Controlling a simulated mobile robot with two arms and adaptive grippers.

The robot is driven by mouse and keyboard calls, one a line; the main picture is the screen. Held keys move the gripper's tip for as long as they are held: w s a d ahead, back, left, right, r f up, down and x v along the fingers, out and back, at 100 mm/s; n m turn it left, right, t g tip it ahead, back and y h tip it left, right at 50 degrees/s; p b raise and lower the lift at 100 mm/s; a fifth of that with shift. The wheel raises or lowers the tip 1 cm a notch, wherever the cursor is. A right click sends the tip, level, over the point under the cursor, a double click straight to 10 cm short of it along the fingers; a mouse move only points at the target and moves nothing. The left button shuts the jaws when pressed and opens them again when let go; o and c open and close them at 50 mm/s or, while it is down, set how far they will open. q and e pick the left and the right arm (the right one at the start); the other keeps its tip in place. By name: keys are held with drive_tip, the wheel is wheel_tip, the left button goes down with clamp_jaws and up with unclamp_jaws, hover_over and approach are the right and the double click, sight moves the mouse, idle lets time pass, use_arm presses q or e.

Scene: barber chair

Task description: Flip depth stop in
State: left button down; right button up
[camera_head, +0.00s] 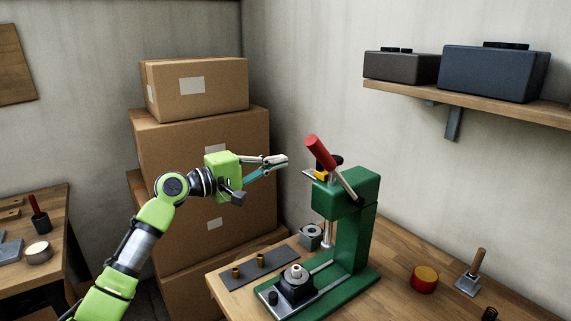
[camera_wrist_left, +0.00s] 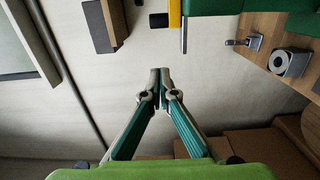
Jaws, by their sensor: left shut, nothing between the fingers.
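A green press (camera_head: 352,235) with a red-gripped lever (camera_head: 320,152) stands on the wooden bench. A small yellow piece (camera_head: 320,174), seemingly the depth stop, sits at the front of the press head, beside black parts. In the left wrist view the yellow piece (camera_wrist_left: 175,13) shows at the top edge, next to a dark block (camera_wrist_left: 158,20). My left gripper (camera_head: 284,161) is shut and empty, in the air left of the press head. Its fingertips (camera_wrist_left: 160,76) are apart from the yellow piece. My right gripper is not in view.
Stacked cardboard boxes (camera_head: 200,142) stand behind my left arm. The bench holds a dark strip with brass pieces (camera_head: 242,279), a grey block with a hole (camera_head: 311,237), a red-and-yellow round tin (camera_head: 424,279) and a wooden-handled tool (camera_head: 469,279). A shelf (camera_head: 480,103) holds two cases.

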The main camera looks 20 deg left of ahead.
use_arm(q)
drive_tip(key=b+v, duration=0.2)
drive_tip(key=v, duration=0.4)
drive_tip(key=shift+s+d, duration=0.1)
drive_tip(key=shift+d, duration=0.15)
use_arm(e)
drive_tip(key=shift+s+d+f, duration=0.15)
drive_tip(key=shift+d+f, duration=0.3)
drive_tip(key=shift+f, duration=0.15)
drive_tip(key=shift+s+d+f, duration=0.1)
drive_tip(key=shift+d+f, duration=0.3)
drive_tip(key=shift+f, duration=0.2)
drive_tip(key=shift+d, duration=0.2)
